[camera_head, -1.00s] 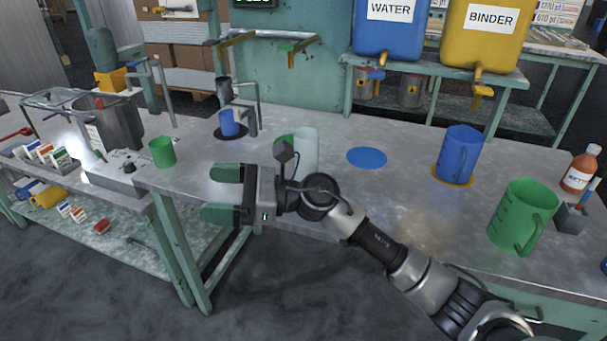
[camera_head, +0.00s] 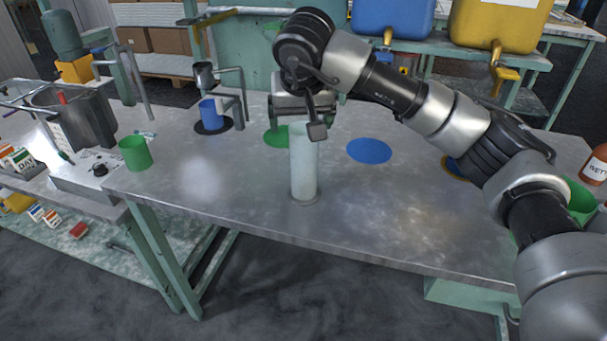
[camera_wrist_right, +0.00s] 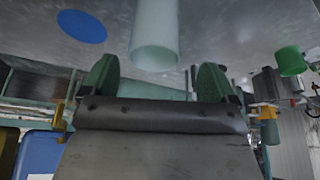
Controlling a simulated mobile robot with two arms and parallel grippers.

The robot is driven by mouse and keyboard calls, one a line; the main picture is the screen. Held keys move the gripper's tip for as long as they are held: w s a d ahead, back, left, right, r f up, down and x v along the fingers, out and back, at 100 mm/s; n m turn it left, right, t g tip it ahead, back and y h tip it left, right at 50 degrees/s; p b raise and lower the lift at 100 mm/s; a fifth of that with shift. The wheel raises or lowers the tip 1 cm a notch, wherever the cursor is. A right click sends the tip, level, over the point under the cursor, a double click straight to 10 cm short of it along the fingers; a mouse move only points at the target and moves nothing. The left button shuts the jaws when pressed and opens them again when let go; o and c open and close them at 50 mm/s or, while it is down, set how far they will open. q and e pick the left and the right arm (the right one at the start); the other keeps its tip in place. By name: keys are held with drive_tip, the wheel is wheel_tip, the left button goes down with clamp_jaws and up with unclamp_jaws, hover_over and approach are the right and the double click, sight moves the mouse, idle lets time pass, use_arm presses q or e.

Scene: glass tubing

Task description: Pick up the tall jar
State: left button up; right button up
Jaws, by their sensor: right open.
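The tall jar (camera_head: 304,168) is a pale, translucent cylinder standing upright near the front edge of the grey table. In the right wrist view its shaft and near end (camera_wrist_right: 155,35) show at the top, lined up with the gap between my fingers. I cannot tell the exact distance to the jar. My left gripper is not in view.
A green disc (camera_head: 276,137) and a blue disc (camera_head: 369,151) lie on the table. A green cup (camera_head: 135,153) stands left, a blue cup (camera_head: 211,115) behind it. My right arm covers part of the table's right side.

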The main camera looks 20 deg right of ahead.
sight(304, 134)
drive_tip(key=x, duration=0.5)
drive_tip(key=shift+s+d, duration=0.15)
drive_tip(key=shift+d, duration=0.2)
drive_tip(key=shift+w+f, duration=0.25)
drive_tip(key=shift+f, duration=0.2)
drive_tip(key=c, duration=1.3)
drive_tip(key=shift+r, duration=0.15)
